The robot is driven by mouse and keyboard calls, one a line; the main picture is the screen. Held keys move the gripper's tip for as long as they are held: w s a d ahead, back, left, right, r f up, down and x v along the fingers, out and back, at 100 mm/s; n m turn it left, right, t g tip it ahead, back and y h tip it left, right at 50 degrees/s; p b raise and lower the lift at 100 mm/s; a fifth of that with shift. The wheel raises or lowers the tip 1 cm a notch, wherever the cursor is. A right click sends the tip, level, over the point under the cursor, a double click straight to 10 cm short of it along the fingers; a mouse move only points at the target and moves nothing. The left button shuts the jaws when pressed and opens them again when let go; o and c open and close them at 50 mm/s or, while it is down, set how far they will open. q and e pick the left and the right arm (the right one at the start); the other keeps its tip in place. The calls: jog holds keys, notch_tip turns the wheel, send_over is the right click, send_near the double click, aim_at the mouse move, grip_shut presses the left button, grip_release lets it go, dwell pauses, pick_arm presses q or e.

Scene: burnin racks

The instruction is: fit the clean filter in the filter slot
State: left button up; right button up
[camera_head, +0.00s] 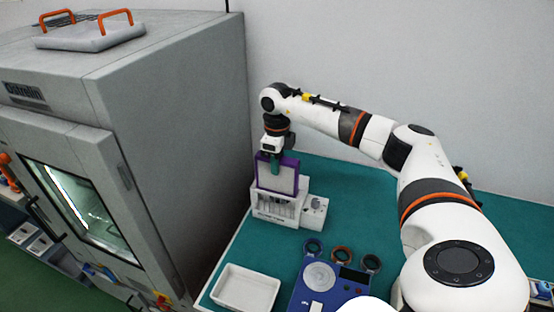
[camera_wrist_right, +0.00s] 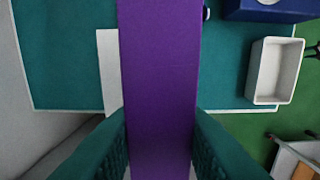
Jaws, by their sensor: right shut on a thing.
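The clean filter (camera_head: 282,180) is a pale panel with a purple frame. It stands upright in or just over the white filter unit (camera_head: 272,206) on the green table; I cannot tell how deep it sits. My right gripper (camera_head: 275,160) is shut on the top edge of the purple frame. In the right wrist view the purple frame (camera_wrist_right: 160,90) fills the middle, between the green fingers of my right gripper (camera_wrist_right: 160,145). The filter hides most of the unit there, so the slot is out of sight. My left gripper is not in view.
A white tray (camera_head: 246,289) and a blue device (camera_head: 330,291) with several round rings lie on the table's front part. A large grey chamber (camera_head: 190,120) stands close on the left. A wall is behind.

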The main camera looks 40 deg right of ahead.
aim_at(277, 191)
notch_tip(277, 191, down, 3)
jog(key=shift+b, duration=0.9)
jog(key=shift+s+f+b, duration=0.1)
jog(key=shift+f+b, duration=0.2)
jog(key=shift+f, duration=0.05)
notch_tip(277, 191, down, 3)
jog(key=shift+f+b, duration=0.1)
jog(key=shift+b, duration=0.9)
jog(key=shift+f, duration=0.2)
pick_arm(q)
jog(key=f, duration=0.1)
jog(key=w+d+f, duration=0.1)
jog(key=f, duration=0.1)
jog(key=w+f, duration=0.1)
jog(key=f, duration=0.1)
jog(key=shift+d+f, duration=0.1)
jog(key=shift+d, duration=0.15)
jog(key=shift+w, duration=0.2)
pick_arm(e)
jog(key=shift+s+a+f, duration=0.1)
jog(key=shift+a+f, duration=0.05)
jog(key=shift+f, duration=0.15)
